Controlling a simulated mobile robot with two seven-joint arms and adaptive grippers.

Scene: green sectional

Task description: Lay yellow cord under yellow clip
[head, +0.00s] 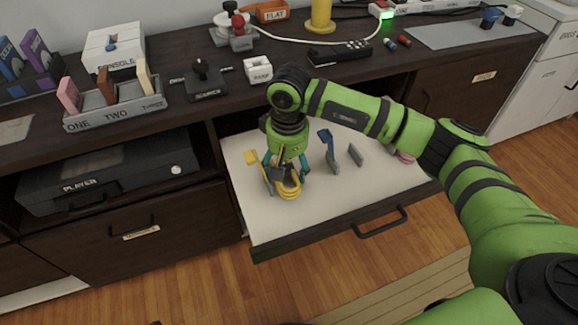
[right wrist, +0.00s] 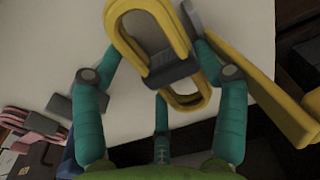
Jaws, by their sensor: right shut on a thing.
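The yellow cord (head: 289,193) is a bundled loop with a dark band round its middle. My right gripper (head: 285,171) points down over the open drawer and is shut on the cord. In the right wrist view the teal fingers close around the dark band of the cord (right wrist: 122,40). The yellow clip (head: 251,157), with a grey upright part, stands in the drawer just left of the gripper. A yellow bar, apparently the clip (right wrist: 265,95), lies close to the cord at the right of the wrist view. I cannot tell whether they touch. My left gripper is not seen.
The open drawer (head: 300,223) has a pale floor, bare in front. A blue clip (head: 325,136) and a grey upright piece (head: 356,154) stand right of the gripper. A pink thing (head: 405,157) lies farther right under my arm. The cabinet top (head: 200,110) overhangs behind.

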